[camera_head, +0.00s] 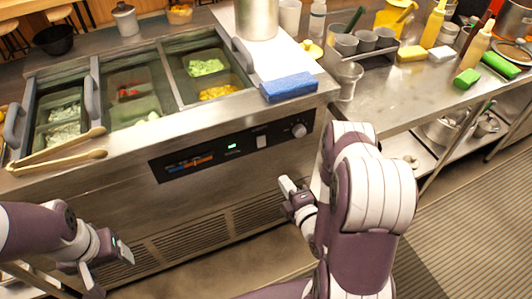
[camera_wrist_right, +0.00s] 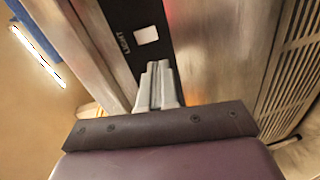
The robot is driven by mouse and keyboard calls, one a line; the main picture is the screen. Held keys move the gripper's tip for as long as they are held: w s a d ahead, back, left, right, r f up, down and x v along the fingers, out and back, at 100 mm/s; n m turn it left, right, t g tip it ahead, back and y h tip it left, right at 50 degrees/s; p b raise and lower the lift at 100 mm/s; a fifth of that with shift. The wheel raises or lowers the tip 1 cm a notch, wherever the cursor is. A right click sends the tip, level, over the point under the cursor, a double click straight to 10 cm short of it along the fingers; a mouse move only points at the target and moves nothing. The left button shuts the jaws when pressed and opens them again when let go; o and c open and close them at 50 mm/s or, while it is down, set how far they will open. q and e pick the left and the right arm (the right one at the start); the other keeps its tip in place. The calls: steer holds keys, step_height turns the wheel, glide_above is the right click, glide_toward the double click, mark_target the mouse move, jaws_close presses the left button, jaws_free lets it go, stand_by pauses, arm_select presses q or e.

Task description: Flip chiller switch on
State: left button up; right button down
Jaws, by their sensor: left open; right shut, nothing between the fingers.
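The chiller (camera_head: 190,215) is a steel counter with a black control panel (camera_head: 215,160) on its front. A small white switch (camera_head: 261,142) sits on the panel between a green-lit display (camera_head: 232,146) and a round knob (camera_head: 299,130). In the right wrist view a white square switch (camera_wrist_right: 146,34) shows beside the word LIGHT. My right gripper (camera_head: 287,187) is shut and empty, below and right of the switch in the head view. In the wrist view its fingertips (camera_wrist_right: 157,70) point toward the panel, apart from the white switch. My left gripper (camera_head: 124,252) is open and empty, low at left.
Wooden tongs (camera_head: 60,160) lie on the chiller's front left edge. A blue sponge-like block (camera_head: 289,88) lies on top above the panel. Food pans (camera_head: 205,65) fill the top. A steel counter (camera_head: 400,95) with bottles stands right.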

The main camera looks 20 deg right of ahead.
mark_target(262, 146)
steer(key=shift+r+n, duration=0.4)
steer(key=shift+n, duration=0.1)
steer(key=shift+w, duration=0.1)
steer(key=w, duration=0.4)
steer(key=w+f, duration=0.1)
steer(key=w, duration=0.9)
steer(key=shift+f, duration=0.4)
steer(key=shift+s, duration=0.1)
